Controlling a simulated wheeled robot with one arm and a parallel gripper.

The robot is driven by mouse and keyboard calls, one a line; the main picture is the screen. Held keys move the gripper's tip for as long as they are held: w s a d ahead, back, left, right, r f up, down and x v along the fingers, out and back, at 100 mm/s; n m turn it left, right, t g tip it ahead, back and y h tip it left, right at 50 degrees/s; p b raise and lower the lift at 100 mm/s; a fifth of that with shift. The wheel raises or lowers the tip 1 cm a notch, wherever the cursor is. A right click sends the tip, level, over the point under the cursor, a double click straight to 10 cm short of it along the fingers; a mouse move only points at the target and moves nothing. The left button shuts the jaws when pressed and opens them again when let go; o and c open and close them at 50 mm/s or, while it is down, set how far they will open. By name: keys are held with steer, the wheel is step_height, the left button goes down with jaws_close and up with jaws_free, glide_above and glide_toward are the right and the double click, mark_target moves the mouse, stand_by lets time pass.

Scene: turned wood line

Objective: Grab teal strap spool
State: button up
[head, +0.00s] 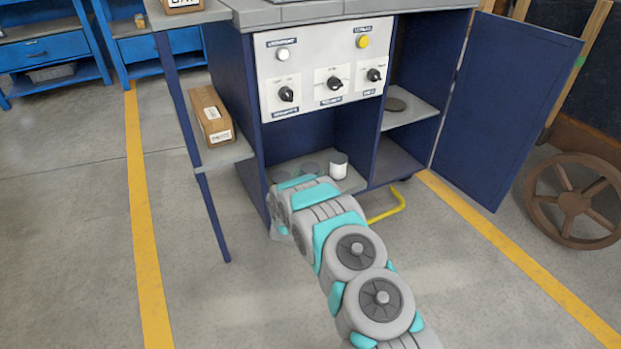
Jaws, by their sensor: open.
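I cannot make out a clearly teal strap spool. I cannot tell whether either is the spool. My grey and teal arm reaches from the lower right to the front of this shelf. My gripper's fingers do not show; the arm hides them.
The blue cabinet's open door (505,105) stands at the right. A side shelf (225,154) with a cardboard box (211,115) and a thin leg are at the left. A brown spoked wheel (573,203) is at far right.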

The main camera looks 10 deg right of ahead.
steer(key=shift+x, duration=1)
steer(key=shift+f, duration=0.1)
steer(key=c, duration=1.2)
steer(key=shift+c, duration=0.4)
